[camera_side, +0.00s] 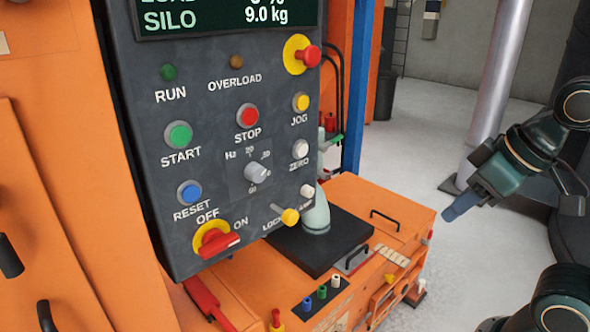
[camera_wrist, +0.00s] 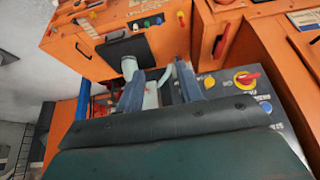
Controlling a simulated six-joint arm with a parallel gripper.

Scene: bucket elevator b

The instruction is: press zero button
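The ZERO button (camera_side: 300,148) is a round white button on the right side of the dark grey control panel (camera_side: 215,120), below the yellow JOG button (camera_side: 301,102). My gripper (camera_side: 452,211) is in the air to the right of the panel, well apart from the button. In the wrist view my gripper (camera_wrist: 158,70) shows two separated fingers with nothing held between them. Part of the panel (camera_wrist: 262,98) shows there at the right, behind my gripper. I cannot make out the ZERO button in the wrist view.
The red STOP button (camera_side: 248,116), a dial (camera_side: 257,172), and a red-yellow emergency stop (camera_side: 307,56) are near the ZERO button. An orange cabinet (camera_side: 400,212) is below right. Open air separates the panel and my gripper.

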